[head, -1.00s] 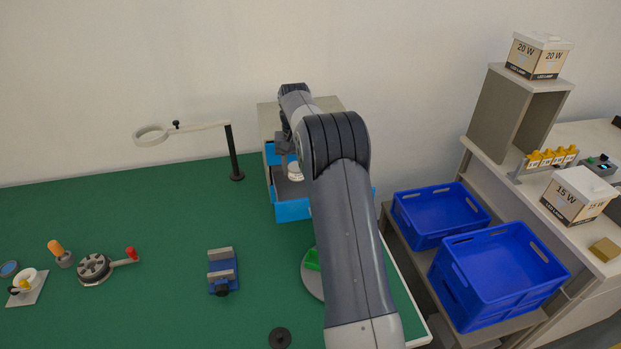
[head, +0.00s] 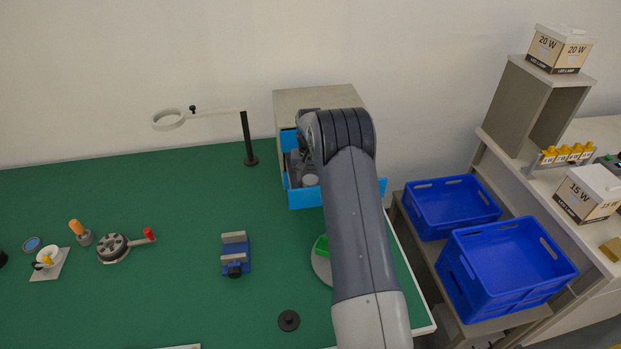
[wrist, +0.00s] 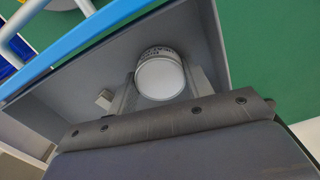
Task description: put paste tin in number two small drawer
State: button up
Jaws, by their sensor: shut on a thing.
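The paste tin (wrist: 160,78) is a short round tin with a pale lid and a printed band, seen in the wrist view between the two fingers of my gripper (wrist: 160,88). My gripper is shut on it. In the head view the tin (head: 310,181) is a pale disc at the open blue-fronted drawer (head: 304,198) of the cabinet (head: 318,98). The drawer's grey inside (wrist: 75,88) surrounds the tin in the wrist view. I cannot tell whether the tin touches the drawer floor. No drawer number is readable, and my arm hides part of the cabinet.
A magnifier stand (head: 248,140) rises left of the cabinet. A small blue vise (head: 235,257) and a black disc (head: 289,320) lie on the green mat. A green piece (head: 321,246) sits beside my arm. Blue crates (head: 505,265) stand on the right.

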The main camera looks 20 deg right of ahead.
aim_at(310, 180)
jog(key=shift+f, duration=0.2)
jog(key=o, duration=1.1)
jog(key=shift+r, duration=0.1)
notch_tip(310, 180, up, 12)
jog(key=b, duration=0.2)
jog(key=shift+r+b, duration=0.15)
jog(key=shift+b, duration=0.2)
